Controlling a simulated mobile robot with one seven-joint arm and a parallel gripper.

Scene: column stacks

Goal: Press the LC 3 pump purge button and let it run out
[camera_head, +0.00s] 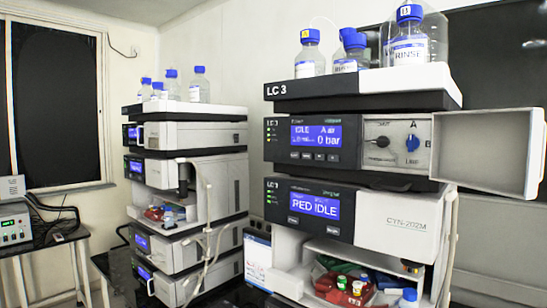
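The LC 3 stack (312,90) stands at the right, with its name on the top tray. The pump's door (488,152) is swung open to the right. My gripper is not in view.
A lower LC 3 module (405,222) reads RED IDLE, above an open bay (340,265) with vials and red trays. Bottles (309,55) stand on top. A second stack (190,170) with loose tubing stands left. A bench (60,240) is far left.

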